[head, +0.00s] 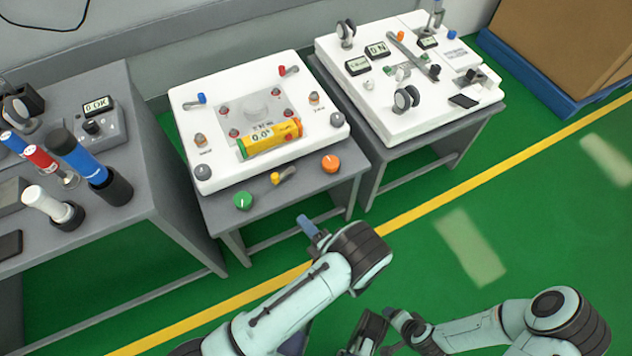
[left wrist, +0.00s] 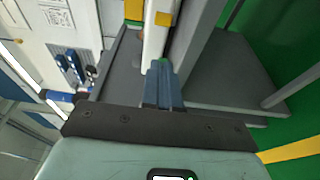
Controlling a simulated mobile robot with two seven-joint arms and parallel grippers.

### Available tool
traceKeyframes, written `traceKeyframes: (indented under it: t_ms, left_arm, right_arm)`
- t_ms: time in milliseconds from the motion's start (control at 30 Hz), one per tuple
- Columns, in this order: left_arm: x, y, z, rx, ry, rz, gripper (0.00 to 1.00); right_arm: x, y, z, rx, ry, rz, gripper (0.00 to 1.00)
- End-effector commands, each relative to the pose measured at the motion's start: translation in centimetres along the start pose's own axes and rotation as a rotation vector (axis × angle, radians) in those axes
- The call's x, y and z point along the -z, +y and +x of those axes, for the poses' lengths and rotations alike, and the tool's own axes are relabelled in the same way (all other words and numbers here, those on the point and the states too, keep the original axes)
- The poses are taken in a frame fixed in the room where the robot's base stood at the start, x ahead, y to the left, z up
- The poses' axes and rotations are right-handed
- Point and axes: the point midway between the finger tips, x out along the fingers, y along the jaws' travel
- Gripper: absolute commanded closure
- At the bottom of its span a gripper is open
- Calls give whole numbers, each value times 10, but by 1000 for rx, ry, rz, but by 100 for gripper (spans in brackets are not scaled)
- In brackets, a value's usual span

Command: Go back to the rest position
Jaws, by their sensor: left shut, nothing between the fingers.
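My left gripper (head: 308,226) is in front of the middle table, over the green floor near its front edge. In the left wrist view its two blue-grey fingers (left wrist: 163,84) are together with nothing between them. My right arm comes in from the lower right. Its dark gripper (head: 370,330) is low at the bottom edge of the head view, partly cut off, and its fingers are not clear. Neither gripper is seen touching anything.
The left table (head: 150,215) holds several upright tools. Another white panel (head: 395,125) stands right. Green floor (head: 540,220) lies open at right.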

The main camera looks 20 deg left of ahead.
Motion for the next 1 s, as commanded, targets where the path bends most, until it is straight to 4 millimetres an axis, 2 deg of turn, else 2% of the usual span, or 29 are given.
traceKeyframes:
  t_ms: [200, 300, 367, 500, 567, 633, 733, 867, 1000]
  left_arm:
    - [0, 0, 0, 2, -1, 3, 100]
    - [2, -9, 8, 41, -13, 60, 100]
    - [5, -22, 17, 105, -40, 148, 100]
    - [18, -75, 41, 361, -205, 492, 100]
    - [28, -100, 42, 486, -331, 663, 100]
    - [39, -123, 36, 607, -512, 845, 100]
    - [55, -144, 17, 714, -797, 1051, 100]
    - [74, -151, -12, 744, -1143, 1229, 100]
    - [94, -146, -40, 690, -1475, 1354, 100]
  right_arm:
    - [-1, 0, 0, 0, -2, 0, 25]
    - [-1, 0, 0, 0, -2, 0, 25]
    - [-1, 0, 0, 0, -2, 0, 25]
    - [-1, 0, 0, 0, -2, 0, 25]
    - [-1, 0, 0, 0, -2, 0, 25]
    - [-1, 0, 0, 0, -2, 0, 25]
    - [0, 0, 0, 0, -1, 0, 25]
    - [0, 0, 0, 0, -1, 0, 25]
    - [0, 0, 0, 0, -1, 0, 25]
